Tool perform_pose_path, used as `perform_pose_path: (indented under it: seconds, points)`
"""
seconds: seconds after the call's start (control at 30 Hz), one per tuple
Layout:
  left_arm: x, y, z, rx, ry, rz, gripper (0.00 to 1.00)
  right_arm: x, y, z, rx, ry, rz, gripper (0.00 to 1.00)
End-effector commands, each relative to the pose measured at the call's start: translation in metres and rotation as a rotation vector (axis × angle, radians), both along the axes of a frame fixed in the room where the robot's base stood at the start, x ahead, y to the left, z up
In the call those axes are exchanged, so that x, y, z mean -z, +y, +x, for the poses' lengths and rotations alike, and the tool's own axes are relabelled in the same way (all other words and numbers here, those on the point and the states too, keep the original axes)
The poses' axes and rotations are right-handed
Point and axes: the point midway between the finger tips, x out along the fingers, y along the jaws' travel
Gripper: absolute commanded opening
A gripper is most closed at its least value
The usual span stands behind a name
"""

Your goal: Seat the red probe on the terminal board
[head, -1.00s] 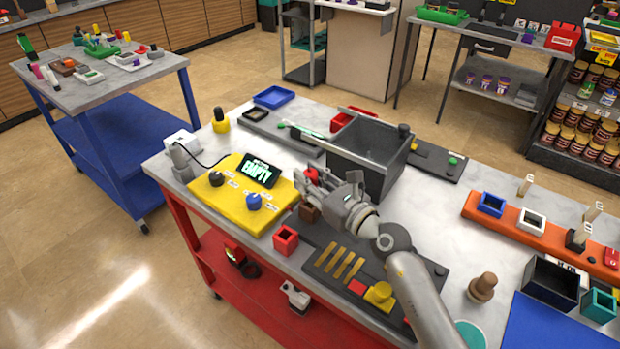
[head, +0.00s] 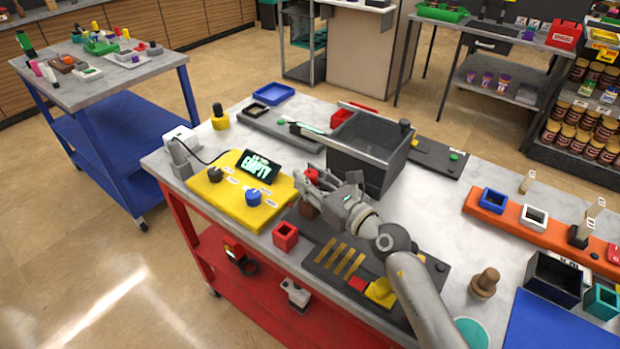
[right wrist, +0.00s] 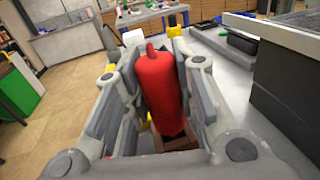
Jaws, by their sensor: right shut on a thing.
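The red probe (right wrist: 160,95) stands between the fingers of my right gripper (right wrist: 160,88) in the right wrist view, slightly tilted in the picture. A brown block (right wrist: 178,142) shows at its lower end; I cannot tell if the probe still sits in it. In the head view my right gripper (head: 309,184) is over the brown block (head: 307,211), shut on the probe, whose red top (head: 311,176) peeks out. The dark terminal board (head: 318,284) with brass strips, a red square (head: 357,284) and a yellow block (head: 381,292) lies nearer the front. My left gripper is not in view.
A yellow panel (head: 226,203) with knobs and a display reading EMPTY (head: 258,168) is left of the gripper. A grey bin (head: 370,150) stands close behind it. A red open box (head: 286,236) is at the front edge.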

Motion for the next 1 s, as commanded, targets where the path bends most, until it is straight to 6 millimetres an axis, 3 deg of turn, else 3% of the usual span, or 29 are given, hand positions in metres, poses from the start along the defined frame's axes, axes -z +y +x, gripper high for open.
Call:
perform_pose_path:
  seconds: [1.0]
  points:
    - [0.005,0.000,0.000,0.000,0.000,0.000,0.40,0.010,0.000,0.000,-0.001,0.002,-0.001,0.03]
